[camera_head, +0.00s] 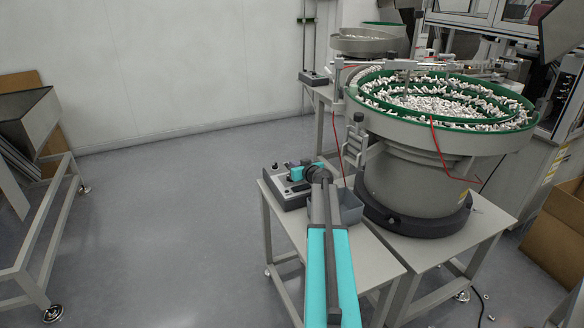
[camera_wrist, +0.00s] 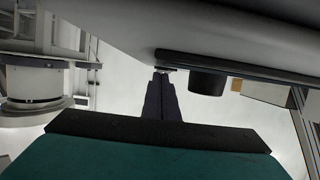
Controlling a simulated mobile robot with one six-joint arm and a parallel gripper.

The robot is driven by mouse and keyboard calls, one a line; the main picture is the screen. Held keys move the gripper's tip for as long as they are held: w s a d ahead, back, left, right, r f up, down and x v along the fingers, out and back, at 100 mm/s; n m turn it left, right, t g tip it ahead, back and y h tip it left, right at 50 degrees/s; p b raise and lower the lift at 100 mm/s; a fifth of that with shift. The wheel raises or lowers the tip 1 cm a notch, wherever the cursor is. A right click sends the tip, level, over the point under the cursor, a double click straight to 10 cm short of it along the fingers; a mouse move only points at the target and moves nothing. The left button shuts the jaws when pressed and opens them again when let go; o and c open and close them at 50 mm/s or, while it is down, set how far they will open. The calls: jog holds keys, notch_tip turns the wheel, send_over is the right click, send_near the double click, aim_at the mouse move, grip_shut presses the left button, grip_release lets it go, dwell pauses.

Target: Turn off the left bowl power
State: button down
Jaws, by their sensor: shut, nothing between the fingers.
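The left bowl (camera_head: 430,130) is a large grey feeder with green rims, filled with small white parts, on a dark round base. Its likely power unit is a grey control box (camera_head: 288,194) on the small table to its left; its switch is too small to make out.
A grey bin (camera_head: 350,206) stands on the table (camera_head: 378,262) beside the box, under my arm. A second bowl (camera_head: 366,42) with another control box (camera_head: 313,78) stands farther back. A hopper stand (camera_head: 40,230) is at left. The floor between is clear.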

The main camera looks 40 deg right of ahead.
jog(key=shift+w+r, duration=0.1)
jog(key=shift+r, duration=0.1)
jog(key=shift+a+r, duration=0.1)
jog(key=shift+r, duration=0.55)
jog(key=shift+r, duration=0.45)
jog(key=r, duration=0.3)
jog(key=shift+s+a+r+p, duration=0.1)
jog(key=shift+s+a+p, duration=0.1)
jog(key=shift+p, duration=0.15)
jog(key=s, duration=0.2)
jog(key=s+a, duration=0.1)
jog(key=s, duration=0.1)
jog(key=shift+s+a+r+b, duration=0.1)
jog(key=shift+s+r+b, duration=0.05)
jog(key=shift+b, duration=0.2)
jog(key=shift+f+b+v, duration=0.1)
jog(key=shift+f+v, duration=0.05)
jog(key=shift+v, duration=0.75)
jog(key=shift+f+b+v, duration=0.1)
jog(key=shift+f+v, duration=0.05)
jog(key=shift+v, duration=0.8)
jog(key=shift+f+b+v, duration=0.1)
jog(key=shift+f+v, duration=0.1)
jog(key=shift+v, duration=0.7)
jog(key=shift+a, duration=0.15)
